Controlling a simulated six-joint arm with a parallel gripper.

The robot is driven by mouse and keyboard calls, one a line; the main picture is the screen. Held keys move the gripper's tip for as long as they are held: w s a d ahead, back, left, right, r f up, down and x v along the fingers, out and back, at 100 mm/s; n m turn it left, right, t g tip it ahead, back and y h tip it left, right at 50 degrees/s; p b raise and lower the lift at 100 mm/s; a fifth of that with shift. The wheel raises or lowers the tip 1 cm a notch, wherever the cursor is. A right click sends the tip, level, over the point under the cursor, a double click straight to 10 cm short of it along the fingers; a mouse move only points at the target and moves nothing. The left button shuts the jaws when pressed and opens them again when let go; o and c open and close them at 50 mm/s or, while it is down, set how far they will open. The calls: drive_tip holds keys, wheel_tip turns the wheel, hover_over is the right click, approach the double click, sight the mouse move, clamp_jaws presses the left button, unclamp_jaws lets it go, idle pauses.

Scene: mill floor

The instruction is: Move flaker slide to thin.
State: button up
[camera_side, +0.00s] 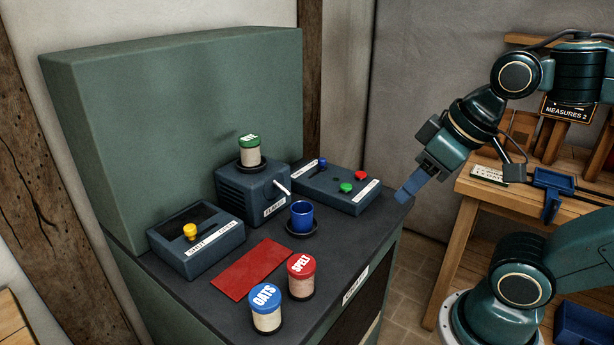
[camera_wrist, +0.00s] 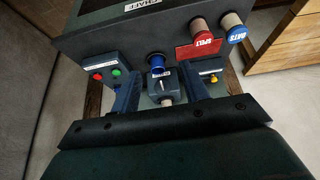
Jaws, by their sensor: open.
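The central dark blue machine box (camera_side: 250,190), its label too small to read surely, has a white lever (camera_side: 282,187) and a jar with a green lid (camera_side: 249,140) on top. A box at the left carries a yellow knob (camera_side: 190,231) in a dark recess, also in the wrist view (camera_wrist: 213,79). A box at the right carries a small blue knob (camera_side: 322,162) and green and red buttons. I cannot tell which control is the flaker slide. My gripper (camera_side: 408,190) is open and empty, in the air right of the bench; its fingers (camera_wrist: 162,92) show in the wrist view.
A blue cup (camera_side: 301,215) stands in front of the central box. A red mat (camera_side: 252,268), a SPELT jar (camera_side: 301,278) and an OATS jar (camera_side: 265,308) are near the front edge. A tall green panel (camera_side: 170,130) rises behind. A wooden table (camera_side: 470,188) stands at the right.

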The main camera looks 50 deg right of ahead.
drive_tip(key=w+d+r+n+g, duration=0.1)
drive_tip(key=w+d+r+n, duration=0.15)
drive_tip(key=w+r, duration=0.55)
drive_tip(key=n+g, duration=0.5)
drive_tip(key=n, duration=0.2)
hover_over(322, 159)
wheel_tip(322, 159, down, 10)
drive_tip(key=shift+f+m, duration=0.2)
drive_tip(key=shift+m, duration=0.05)
drive_tip(key=shift+f, duration=6.8)
drive_tip(key=shift+c, duration=0.5)
